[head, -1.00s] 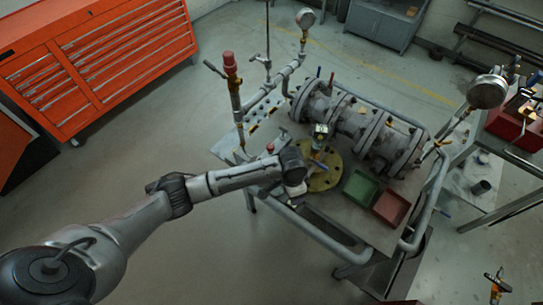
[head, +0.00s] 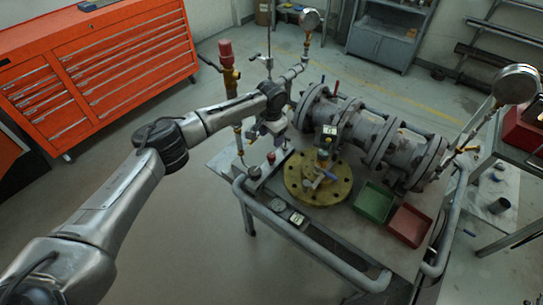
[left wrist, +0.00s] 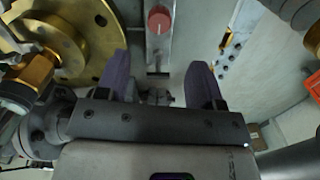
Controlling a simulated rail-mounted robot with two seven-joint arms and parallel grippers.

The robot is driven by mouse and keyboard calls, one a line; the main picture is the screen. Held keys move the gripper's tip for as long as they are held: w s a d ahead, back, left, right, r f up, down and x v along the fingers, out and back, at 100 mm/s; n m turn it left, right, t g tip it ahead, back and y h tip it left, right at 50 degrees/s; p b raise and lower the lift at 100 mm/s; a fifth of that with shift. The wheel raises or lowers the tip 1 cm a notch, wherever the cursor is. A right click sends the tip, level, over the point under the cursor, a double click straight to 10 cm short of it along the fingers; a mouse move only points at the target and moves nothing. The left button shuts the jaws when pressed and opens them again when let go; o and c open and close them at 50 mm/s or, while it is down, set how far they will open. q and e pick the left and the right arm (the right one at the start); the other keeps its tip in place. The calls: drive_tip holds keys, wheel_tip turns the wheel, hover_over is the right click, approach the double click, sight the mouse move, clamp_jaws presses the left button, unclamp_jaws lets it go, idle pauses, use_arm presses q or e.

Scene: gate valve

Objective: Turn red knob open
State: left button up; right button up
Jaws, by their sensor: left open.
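A small red knob (head: 271,158) stands upright on a narrow metal plate, left of the round brass flange (head: 318,178). In the left wrist view the red knob (left wrist: 159,18) is at the top centre, on a grey metal bar. My left gripper (head: 278,146) hangs close above and beside the knob in the head view. In the left wrist view its two purple fingers (left wrist: 158,62) are spread apart with nothing between them. The knob shows beyond the fingertips, between their lines, seemingly not touched.
A large grey flanged valve body (head: 370,133) lies behind the brass flange. A tall brass valve with a red top (head: 226,52) stands left of it. A green tray (head: 374,202) and a red tray (head: 409,225) sit at right. A pipe rail (head: 310,240) runs along the front.

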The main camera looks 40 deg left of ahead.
sight(271, 155)
use_arm(q)
wheel_tip(271, 155, down, 10)
drive_tip(key=shift+f+b, duration=0.1)
drive_tip(key=shift+b, duration=0.8)
drive_tip(key=c, duration=0.9)
